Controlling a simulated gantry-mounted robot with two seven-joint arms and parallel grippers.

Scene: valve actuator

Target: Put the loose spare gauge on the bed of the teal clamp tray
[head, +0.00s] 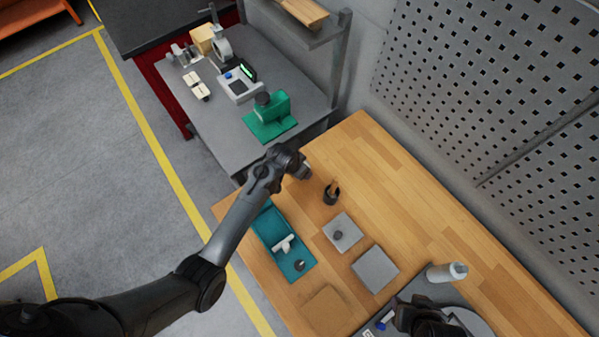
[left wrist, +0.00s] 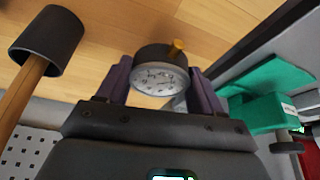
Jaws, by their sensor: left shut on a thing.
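The spare gauge (left wrist: 160,72), round with a white dial, dark body and brass stem, sits between the purple fingers of my left gripper (left wrist: 162,84) in the left wrist view. The fingers are shut on its sides. In the head view my left gripper (head: 303,173) is above the far left end of the wooden table, beyond the teal clamp tray (head: 268,223). My right gripper is not recognisable in view.
A white bottle (head: 447,271) stands farther right. A green fixture (head: 270,118) sits on the grey bench.

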